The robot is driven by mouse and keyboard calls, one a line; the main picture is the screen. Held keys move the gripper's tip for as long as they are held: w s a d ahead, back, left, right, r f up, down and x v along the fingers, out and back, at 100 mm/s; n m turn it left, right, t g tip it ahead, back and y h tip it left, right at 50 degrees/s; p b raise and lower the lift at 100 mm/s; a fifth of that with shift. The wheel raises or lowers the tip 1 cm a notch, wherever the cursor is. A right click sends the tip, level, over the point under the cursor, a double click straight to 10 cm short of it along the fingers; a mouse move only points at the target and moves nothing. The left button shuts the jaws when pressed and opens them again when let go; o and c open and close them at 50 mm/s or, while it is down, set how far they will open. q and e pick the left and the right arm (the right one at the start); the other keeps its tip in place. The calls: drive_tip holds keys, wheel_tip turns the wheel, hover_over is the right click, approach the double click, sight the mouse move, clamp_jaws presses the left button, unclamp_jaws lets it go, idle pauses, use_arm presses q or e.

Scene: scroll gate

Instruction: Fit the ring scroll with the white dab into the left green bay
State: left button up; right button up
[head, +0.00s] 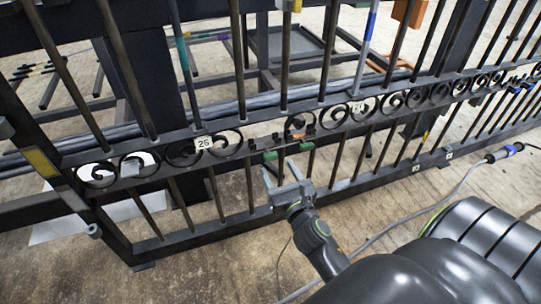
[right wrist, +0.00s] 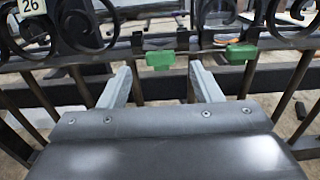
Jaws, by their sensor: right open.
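My right gripper (head: 281,172) is open and empty, just in front of the gate below the scroll band. In the right wrist view its two fingers (right wrist: 162,85) stand apart, with a green block (right wrist: 160,59) beyond and between them. That block also shows in the head view (head: 270,156), on the lower rail of the scroll band, under a gap without a scroll. A second green block (head: 306,146) sits to its right, below a dark scroll (head: 300,122). I cannot make out a ring scroll with a white dab. My left gripper is not in view.
The dark metal gate (head: 190,239) with upright bars spans the view. Label 26 (head: 203,142) is left of the gap and label 24 (head: 359,107) right of it. A pale cable (head: 440,199) runs across the floor at right. Bare floor lies in front at lower left.

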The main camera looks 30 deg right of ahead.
sight(272, 158)
drive_tip(key=b+x, duration=0.1)
drive_tip(key=x, duration=0.4)
drive_tip(key=shift+w+d+f, duration=0.1)
drive_tip(key=shift+w+f, duration=0.05)
drive_tip(key=shift+w, duration=0.15)
drive_tip(key=shift+w+d+b, duration=0.2)
drive_tip(key=shift+w+b, duration=0.1)
drive_tip(key=shift+w, duration=0.4)
